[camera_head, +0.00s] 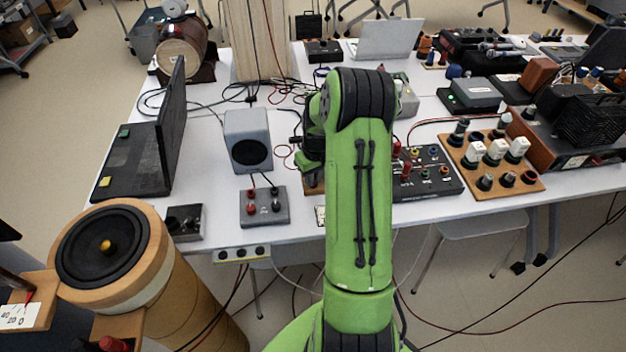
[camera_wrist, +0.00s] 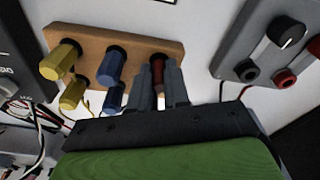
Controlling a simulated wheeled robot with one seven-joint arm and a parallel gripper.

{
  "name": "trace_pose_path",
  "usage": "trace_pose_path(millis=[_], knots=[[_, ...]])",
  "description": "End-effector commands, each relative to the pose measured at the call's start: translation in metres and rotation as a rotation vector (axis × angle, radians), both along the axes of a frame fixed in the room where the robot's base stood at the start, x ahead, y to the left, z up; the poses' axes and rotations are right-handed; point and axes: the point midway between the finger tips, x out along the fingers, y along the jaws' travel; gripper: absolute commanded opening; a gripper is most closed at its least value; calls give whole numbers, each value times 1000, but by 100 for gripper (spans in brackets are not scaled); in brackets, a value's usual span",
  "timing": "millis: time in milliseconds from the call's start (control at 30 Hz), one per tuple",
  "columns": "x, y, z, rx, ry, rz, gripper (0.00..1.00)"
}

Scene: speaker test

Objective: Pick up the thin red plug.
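In the wrist view a dark red plug (camera_wrist: 157,72) stands at the right end of a wooden board (camera_wrist: 135,45). My gripper (camera_wrist: 159,72) has its two grey fingers apart, one on each side of the red plug. The fingers cover part of its sides, and I cannot tell whether they touch it. Two blue plugs (camera_wrist: 110,67) and two yellow plugs (camera_wrist: 61,58) stand on the same board to the left. In the head view my arm hides the gripper's fingers and the plug; only a bit of the board (camera_head: 313,186) shows.
A grey box (camera_wrist: 265,55) with a knob and sockets lies right of the board. In the head view a grey speaker (camera_head: 248,139) and a terminal box (camera_head: 264,207) stand to the left. A black box (camera_head: 426,172) with sockets is to the right. Loose cables cross the table.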

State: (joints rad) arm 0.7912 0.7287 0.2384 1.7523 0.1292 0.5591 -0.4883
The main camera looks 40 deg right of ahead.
Motion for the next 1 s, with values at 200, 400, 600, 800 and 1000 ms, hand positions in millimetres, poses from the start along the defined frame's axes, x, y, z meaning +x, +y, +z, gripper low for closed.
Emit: trace_pose_path(millis=[200, 400, 600, 800, 1000], knots=[[0, 0, 1, 0, 0, 0, 0], [1, -1, 39, -4, -3, 1, 0], [1, -1, 87, -4, -3, 0, 0], [0, 0, 101, 0, 0, 0, 0], [0, 0, 100, 0, 1, 0, 0]])
